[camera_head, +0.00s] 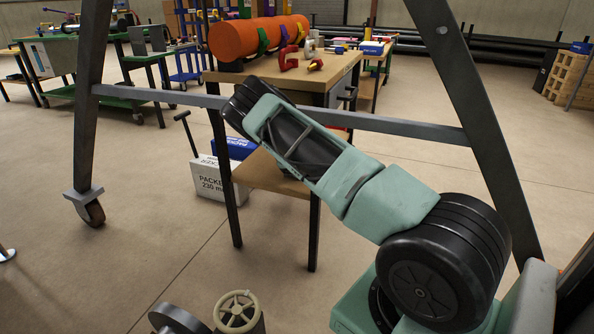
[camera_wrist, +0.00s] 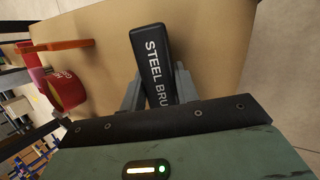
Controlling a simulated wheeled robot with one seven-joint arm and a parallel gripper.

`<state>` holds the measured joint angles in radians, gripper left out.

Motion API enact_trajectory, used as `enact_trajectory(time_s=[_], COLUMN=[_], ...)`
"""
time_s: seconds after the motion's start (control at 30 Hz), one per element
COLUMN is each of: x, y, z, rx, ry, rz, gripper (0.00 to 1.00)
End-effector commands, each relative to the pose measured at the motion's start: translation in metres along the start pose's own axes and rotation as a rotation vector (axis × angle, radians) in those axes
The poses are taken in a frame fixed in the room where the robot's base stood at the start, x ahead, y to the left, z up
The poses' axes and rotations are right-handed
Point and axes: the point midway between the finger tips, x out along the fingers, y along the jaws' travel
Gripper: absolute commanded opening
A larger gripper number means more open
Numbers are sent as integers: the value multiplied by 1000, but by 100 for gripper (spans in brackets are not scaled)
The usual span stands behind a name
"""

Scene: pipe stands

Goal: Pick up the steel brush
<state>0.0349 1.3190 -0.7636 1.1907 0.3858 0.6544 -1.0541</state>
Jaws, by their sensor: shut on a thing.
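The steel brush (camera_wrist: 152,55) shows in the wrist view as a black block with white "STEEL BRU" lettering. The rest of its lettering and its lower end are hidden by my gripper. My gripper (camera_wrist: 157,90) has a grey finger on each side of the brush and is shut on it. The brush is over the tan bench top (camera_wrist: 220,35); I cannot tell whether it touches the surface. In the head view my green and black arm reaches toward the workbench (camera_head: 345,72), and the gripper and brush are hidden behind it.
A red object (camera_wrist: 64,90) and an orange-handled tool (camera_wrist: 62,45) lie left of the brush in the wrist view. In the head view, an orange pipe (camera_head: 258,36) and a red clamp (camera_head: 288,58) are on the bench. A grey frame (camera_head: 400,128) stands in front.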

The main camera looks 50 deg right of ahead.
Motion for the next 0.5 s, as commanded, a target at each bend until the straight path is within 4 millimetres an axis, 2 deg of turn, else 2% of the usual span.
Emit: enact_trajectory(time_s=[0.13, 0.27, 0.5], x=[-4, -24, -51], y=[2, 12, -34], z=[0, 7, -23], rx=[-1, 2, -6], ry=[0, 2, 1], rz=[2, 1, 0], gripper=[7, 7, 7])
